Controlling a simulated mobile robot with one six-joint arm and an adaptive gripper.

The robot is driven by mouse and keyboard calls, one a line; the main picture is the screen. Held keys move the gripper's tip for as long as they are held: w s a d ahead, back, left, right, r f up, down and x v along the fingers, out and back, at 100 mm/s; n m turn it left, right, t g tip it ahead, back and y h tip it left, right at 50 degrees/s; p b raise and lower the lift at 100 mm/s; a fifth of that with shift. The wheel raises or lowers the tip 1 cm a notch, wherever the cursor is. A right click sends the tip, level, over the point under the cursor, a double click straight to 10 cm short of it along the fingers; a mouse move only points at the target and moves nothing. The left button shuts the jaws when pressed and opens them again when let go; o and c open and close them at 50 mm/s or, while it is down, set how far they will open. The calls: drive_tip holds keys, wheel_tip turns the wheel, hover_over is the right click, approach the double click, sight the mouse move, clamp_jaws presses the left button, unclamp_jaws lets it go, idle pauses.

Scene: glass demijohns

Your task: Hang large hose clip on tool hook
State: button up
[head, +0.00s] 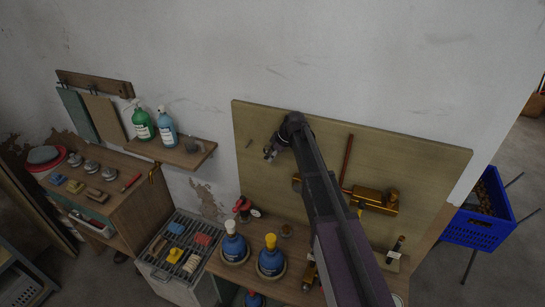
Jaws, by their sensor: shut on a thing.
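My gripper (274,146) is in front of the upper left part of the tan tool board (350,140). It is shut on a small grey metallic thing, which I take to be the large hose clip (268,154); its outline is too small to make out. A small dark peg, perhaps the tool hook (249,143), shows on the board just left of my gripper. The clip appears apart from this peg, but I cannot tell the depth between them. My arm hides part of the board's middle.
Below stand two blue bottles (234,245) and a red-handled item (242,205). A wall shelf (185,152) with spray bottles is at left. A blue crate (480,215) stands at right.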

drive_tip(key=shift+w+d, duration=0.15)
drive_tip(key=shift+w, duration=0.25)
drive_tip(key=o, duration=1.1)
drive_tip(key=shift+r, duration=0.1)
